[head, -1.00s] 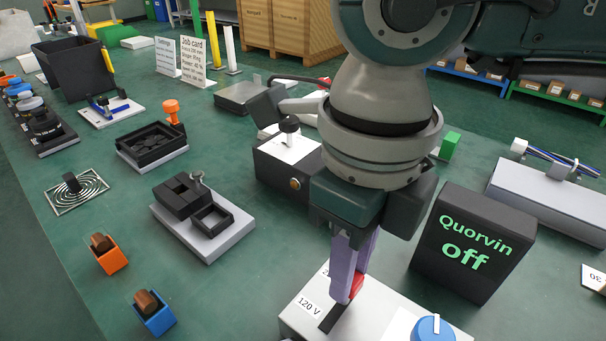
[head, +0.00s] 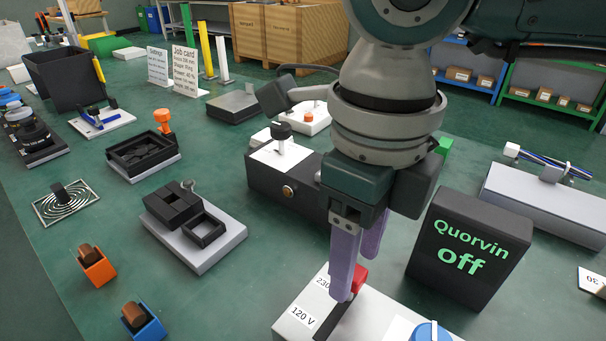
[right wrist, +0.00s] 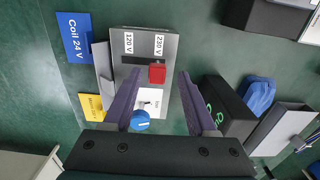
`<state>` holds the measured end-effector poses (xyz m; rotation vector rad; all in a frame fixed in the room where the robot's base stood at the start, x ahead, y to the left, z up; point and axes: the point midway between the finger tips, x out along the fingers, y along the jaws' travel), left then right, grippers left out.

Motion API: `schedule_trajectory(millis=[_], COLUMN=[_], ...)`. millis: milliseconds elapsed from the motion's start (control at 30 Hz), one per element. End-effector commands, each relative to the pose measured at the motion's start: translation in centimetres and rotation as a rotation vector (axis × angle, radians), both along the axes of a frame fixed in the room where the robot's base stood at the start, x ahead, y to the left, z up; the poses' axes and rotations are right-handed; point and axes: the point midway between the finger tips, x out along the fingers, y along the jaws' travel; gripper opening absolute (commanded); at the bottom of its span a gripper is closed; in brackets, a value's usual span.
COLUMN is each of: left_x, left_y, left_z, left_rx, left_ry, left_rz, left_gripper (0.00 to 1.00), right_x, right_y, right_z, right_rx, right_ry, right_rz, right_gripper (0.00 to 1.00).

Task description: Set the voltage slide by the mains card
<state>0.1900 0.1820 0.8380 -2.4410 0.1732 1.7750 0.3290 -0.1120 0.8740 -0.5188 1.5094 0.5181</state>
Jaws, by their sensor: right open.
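The voltage slide is a red knob (right wrist: 157,74) in a dark slot on a grey box (right wrist: 118,62). It sits at the end by the 230 V label (right wrist: 159,45), away from the 120 V label (right wrist: 129,43). My right gripper (head: 356,275) is open, its purple fingers low over the box; the right wrist view shows one finger to each side of the knob. In the head view the near finger partly hides the knob. A yellow card (right wrist: 91,106) beside the box begins with "Mains"; its voltage is hard to read. My left gripper is out of view.
A blue dial (right wrist: 140,120) is on the same box. A blue "Coil 24 V" card (right wrist: 75,38) lies beside it. A dark display reading "Quorvin off" (head: 465,250) stands right of the box. A black box with a lever (head: 270,185) stands behind.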

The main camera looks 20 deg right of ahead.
Motion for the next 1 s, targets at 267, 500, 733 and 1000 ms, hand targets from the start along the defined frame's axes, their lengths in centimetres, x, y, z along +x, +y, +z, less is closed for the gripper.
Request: schedule_trajectory(millis=[267,500,733,1000], left_x=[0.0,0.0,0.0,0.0], left_y=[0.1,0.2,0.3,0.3], left_z=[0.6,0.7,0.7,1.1], left_rx=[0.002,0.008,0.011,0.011], left_ry=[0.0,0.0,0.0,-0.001], left_rz=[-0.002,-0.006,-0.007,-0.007], left_gripper=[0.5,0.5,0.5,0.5], right_x=[0.1,0.1,0.0,-0.5], right_y=[0.0,0.0,0.0,1.1], right_z=[5.2,8.8,9.6,9.7], right_rx=[0.001,0.0,-0.001,0.048], right_ry=[-0.007,-0.004,-0.002,0.015], right_rz=[0.001,0.0,-0.001,0.015], right_gripper=[0.57,0.57,0.57,0.57])
